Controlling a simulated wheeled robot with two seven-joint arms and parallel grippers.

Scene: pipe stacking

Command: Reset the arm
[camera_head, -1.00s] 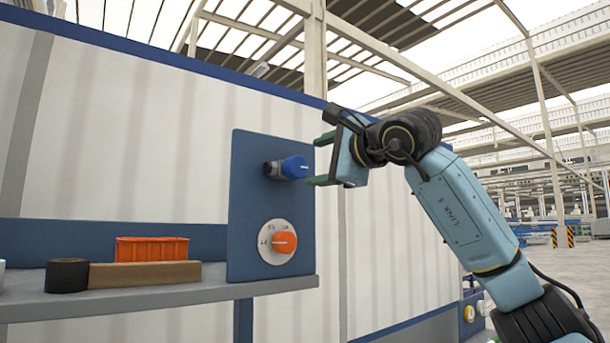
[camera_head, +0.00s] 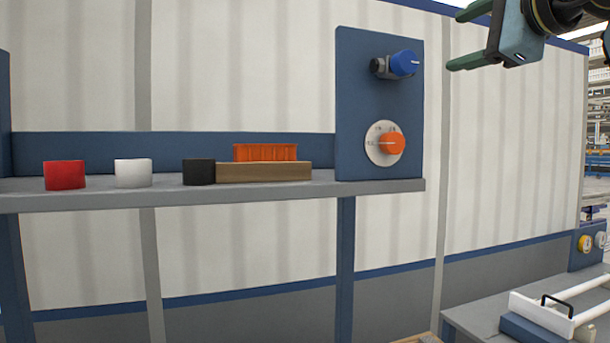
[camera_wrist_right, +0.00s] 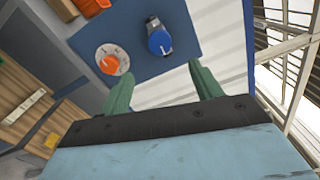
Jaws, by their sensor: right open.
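My right gripper (camera_head: 478,38) is at the top right of the head view, to the right of the blue panel (camera_head: 350,110) and apart from it. Its two green fingers are spread with nothing between them. In the right wrist view the open fingers (camera_wrist_right: 163,90) point toward the panel, which carries a blue knob (camera_head: 404,63) above an orange dial (camera_head: 391,143). Both knobs also show in the wrist view, the blue one (camera_wrist_right: 159,42) and the orange one (camera_wrist_right: 109,64). My left gripper is in neither view.
A lower bench with white pipes (camera_head: 590,313) stands at the lower right.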

